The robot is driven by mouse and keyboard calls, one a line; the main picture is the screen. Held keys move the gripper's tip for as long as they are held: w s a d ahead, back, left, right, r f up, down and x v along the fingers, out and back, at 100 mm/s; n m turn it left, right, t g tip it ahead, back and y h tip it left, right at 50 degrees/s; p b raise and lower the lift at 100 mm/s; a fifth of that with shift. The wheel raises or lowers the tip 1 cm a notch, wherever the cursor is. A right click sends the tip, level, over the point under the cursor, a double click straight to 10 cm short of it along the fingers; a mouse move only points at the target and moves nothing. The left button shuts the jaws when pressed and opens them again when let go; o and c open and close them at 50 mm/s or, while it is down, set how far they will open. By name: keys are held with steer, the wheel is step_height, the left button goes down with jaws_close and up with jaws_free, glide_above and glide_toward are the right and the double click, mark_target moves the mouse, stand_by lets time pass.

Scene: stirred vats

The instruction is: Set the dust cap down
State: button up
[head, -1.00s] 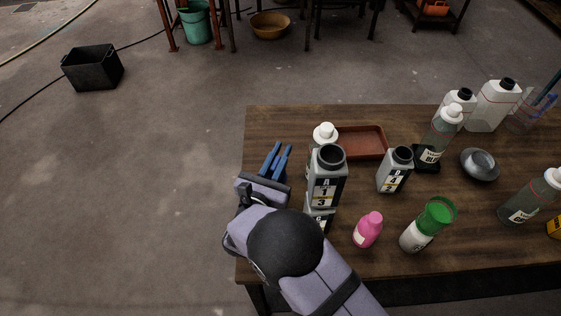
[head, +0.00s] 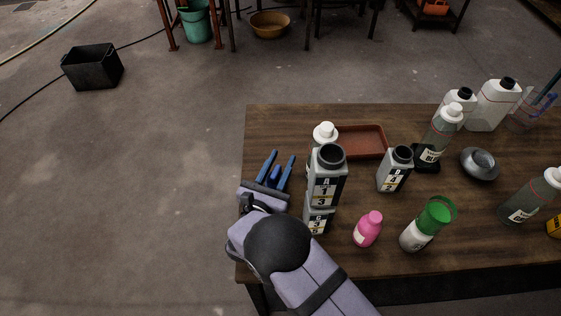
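My gripper (head: 279,160) is over the left end of the wooden table (head: 262,125), its two blue fingers spread apart. A small dark blue piece (head: 275,173), which looks like the dust cap, shows between the fingers with a gap on each side. It appears to rest on the table, though its base is partly hidden by my gripper.
Close to the right stand a white-capped bottle (head: 325,132), a grey bottle marked A13 (head: 325,185) and a red-brown tray (head: 366,139). A pink bottle (head: 367,230) and a green-topped bottle (head: 423,229) stand nearer the front. The table's left edge is close to my gripper.

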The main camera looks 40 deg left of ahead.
mark_target(272, 179)
steer(key=shift+r, duration=0.2)
steer(key=shift+s+f, duration=0.1)
steer(key=shift+s, duration=0.25)
steer(key=b+v, duration=0.1)
steer(key=v, duration=1)
steer(key=shift+s+d+b, duration=0.15)
steer(key=shift+d+b, duration=0.05)
steer(key=shift+b, duration=0.15)
